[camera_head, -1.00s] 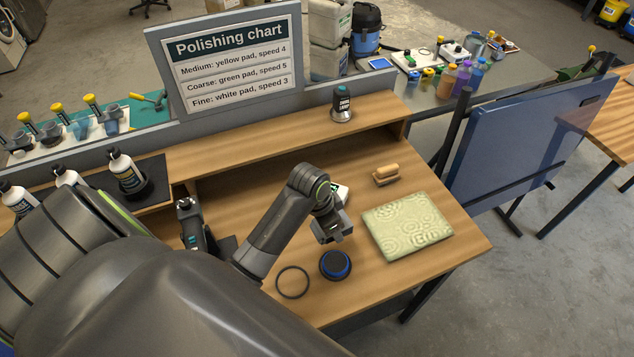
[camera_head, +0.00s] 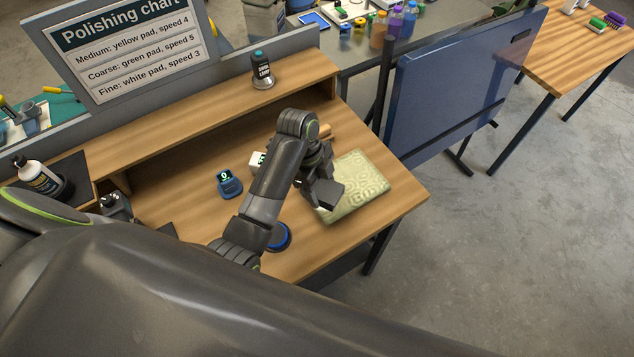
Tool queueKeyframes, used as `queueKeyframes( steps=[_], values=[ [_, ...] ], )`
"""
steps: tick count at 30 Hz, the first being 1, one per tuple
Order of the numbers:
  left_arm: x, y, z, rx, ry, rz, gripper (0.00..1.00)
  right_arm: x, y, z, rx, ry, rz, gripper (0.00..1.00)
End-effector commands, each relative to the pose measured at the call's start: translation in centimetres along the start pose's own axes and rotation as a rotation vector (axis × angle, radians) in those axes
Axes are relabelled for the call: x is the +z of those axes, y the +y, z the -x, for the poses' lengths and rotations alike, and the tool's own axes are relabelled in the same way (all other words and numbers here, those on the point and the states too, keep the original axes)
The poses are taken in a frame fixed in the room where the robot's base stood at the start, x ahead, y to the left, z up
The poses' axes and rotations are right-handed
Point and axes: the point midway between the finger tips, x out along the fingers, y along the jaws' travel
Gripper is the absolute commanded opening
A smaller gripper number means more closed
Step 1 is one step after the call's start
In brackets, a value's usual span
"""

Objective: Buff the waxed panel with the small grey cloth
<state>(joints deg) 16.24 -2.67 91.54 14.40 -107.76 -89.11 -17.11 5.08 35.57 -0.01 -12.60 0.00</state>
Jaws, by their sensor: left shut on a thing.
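A flat pale green panel (camera_head: 362,180) with swirl marks, which looks like the waxed panel, lies near the right end of the wooden bench. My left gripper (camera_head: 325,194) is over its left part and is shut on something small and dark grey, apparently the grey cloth. The grey piece is hard to tell from the fingers. I cannot tell whether it touches the panel. My left arm hides part of the panel's left side. My right gripper is not in view.
A blue-edged round pad (camera_head: 280,237) and a blue device (camera_head: 229,184) lie left of the panel. A wooden-handled brush (camera_head: 325,131) is behind my gripper. A large blue panel (camera_head: 450,90) stands beyond the bench's right end.

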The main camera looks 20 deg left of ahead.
Motion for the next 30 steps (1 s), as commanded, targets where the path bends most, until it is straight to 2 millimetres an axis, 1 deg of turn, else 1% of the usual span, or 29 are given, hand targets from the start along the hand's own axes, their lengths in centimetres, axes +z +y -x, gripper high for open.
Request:
queueKeyframes(
  steps=[10,20,30],
  values=[
    [0.9,0.1,-3.1,0.003,0.001,0.003,0.41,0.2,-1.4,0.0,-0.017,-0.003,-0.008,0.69],
    [1.8,0.0,-6.2,0.001,0.000,0.003,0.41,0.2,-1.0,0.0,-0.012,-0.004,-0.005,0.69],
    [1.9,0.0,-6.7,-0.001,0.000,0.004,0.41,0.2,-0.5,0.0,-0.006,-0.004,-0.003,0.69]
  ],
)
